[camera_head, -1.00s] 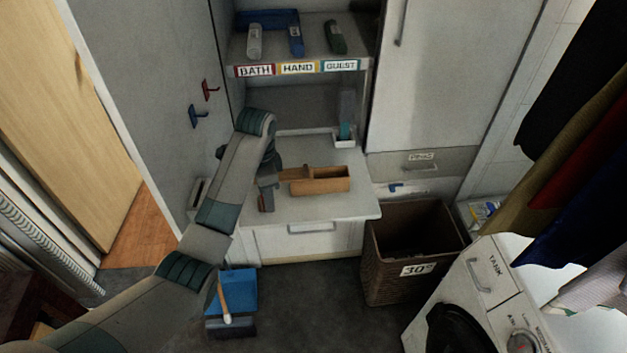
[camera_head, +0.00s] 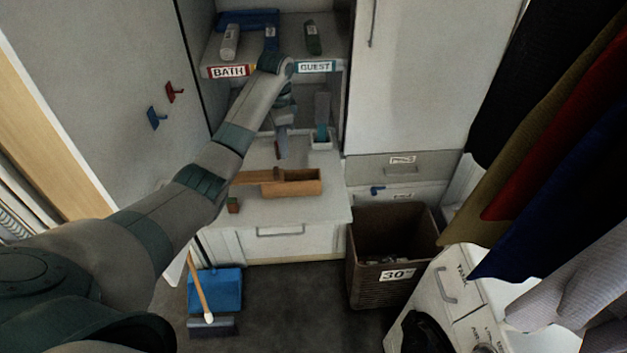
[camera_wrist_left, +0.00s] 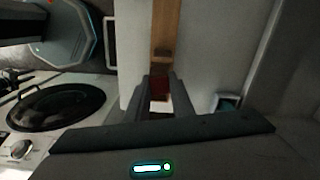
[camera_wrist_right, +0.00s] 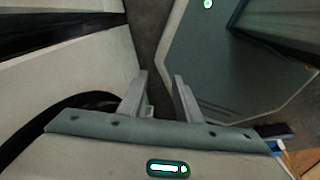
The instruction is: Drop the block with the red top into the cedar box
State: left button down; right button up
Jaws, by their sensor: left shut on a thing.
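My left gripper (camera_head: 281,150) is raised over the counter, above and behind the cedar box (camera_head: 308,189). It is shut on a block, whose red face (camera_wrist_left: 158,87) shows between the fingers in the left wrist view. The box is a long wooden box with a wooden lid (camera_head: 250,178) reaching out to its left. A wooden strip (camera_wrist_left: 165,30) of it shows beyond the fingers in the left wrist view. My right gripper (camera_wrist_right: 160,98) is open and empty in the right wrist view.
A white holder with a teal brush (camera_head: 321,138) stands behind the box. The labelled shelf (camera_head: 229,71) overhangs the back. A brown basket (camera_head: 382,277) stands right of the counter, and a blue dustpan (camera_head: 216,291) lies on the floor. The counter front is clear.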

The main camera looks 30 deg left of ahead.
pick_arm(q)
jog(key=shift+w+r, duration=0.2)
jog(key=shift+w, duration=0.25)
jog(key=shift+s, duration=0.1)
jog(key=shift+f, duration=1.2)
notch_tip(320, 180, down, 4)
jog(key=shift+r, duration=0.2)
pick_arm(e)
jog(key=shift+a, duration=0.15)
jog(key=shift+a, duration=0.2)
pick_arm(q)
jog(key=c, duration=1.5)
grip_release()
jog(key=shift+o, duration=0.2)
pick_arm(e)
jog(key=shift+a, duration=0.1)
